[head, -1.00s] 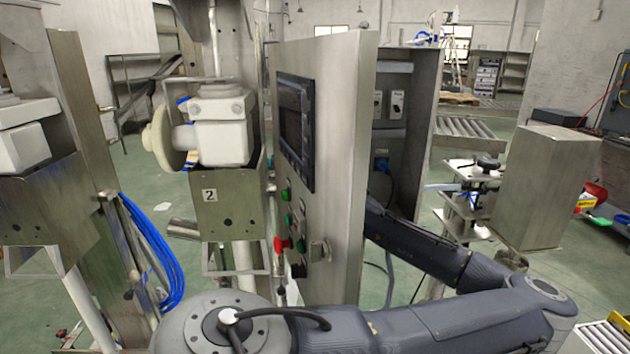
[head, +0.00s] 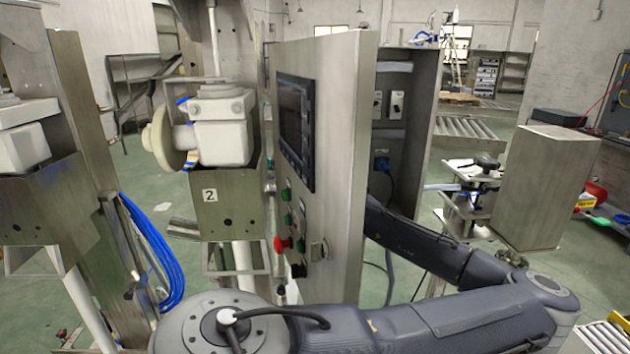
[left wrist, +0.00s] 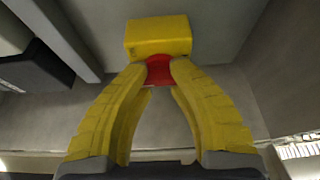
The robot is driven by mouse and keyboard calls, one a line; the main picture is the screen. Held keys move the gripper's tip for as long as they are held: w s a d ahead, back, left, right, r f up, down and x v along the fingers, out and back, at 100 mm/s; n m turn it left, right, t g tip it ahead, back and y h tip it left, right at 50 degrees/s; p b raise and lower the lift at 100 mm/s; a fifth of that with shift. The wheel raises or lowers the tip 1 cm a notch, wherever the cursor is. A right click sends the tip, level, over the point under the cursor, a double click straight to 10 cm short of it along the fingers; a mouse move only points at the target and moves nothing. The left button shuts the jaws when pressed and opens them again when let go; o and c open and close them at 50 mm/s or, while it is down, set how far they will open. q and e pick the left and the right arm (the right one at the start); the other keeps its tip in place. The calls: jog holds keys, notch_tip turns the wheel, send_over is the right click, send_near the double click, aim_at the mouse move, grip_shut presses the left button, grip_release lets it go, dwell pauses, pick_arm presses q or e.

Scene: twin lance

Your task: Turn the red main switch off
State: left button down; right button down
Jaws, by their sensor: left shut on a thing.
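The red main switch (left wrist: 160,68) shows in the left wrist view as a small red piece in front of a yellow block (left wrist: 158,36). My left gripper (left wrist: 159,76) has its two yellow fingers closed in at the tips, one on each side of the red piece, and is shut on it. The fingertips cover part of the switch, so its exact angle cannot be told. In the head view my left arm reaches behind the open panel door, which hides the gripper and the switch. My right gripper is not in view.
The steel panel door (head: 345,150) stands open, with a screen (head: 295,130) and several buttons, one red (head: 281,244). Behind it is the open cabinet (head: 420,140) with sockets and a blue plug (head: 382,163). A dark block (left wrist: 35,68) sits left of the switch.

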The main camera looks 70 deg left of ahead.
pick_arm(q)
jog(key=shift+a+r+n+t+h, duration=0.1)
jog(key=shift+n+t+h, duration=0.5)
jog(key=shift+n, duration=1.15)
jog(key=shift+r+n+t+h, duration=0.1)
jog(key=shift+n+t+h, duration=0.2)
jog(key=shift+n+h, duration=1.05)
jog(key=shift+f+n+y, duration=0.1)
jog(key=shift+n+y, duration=0.25)
jog(key=shift+n, duration=0.15)
jog(key=c, duration=0.9)
grip_release()
jog(key=shift+s, duration=0.1)
jog(key=shift+o, duration=1)
jog(key=shift+w+f, duration=0.1)
jog(key=shift+w, duration=0.1)
jog(key=shift+s, duration=0.1)
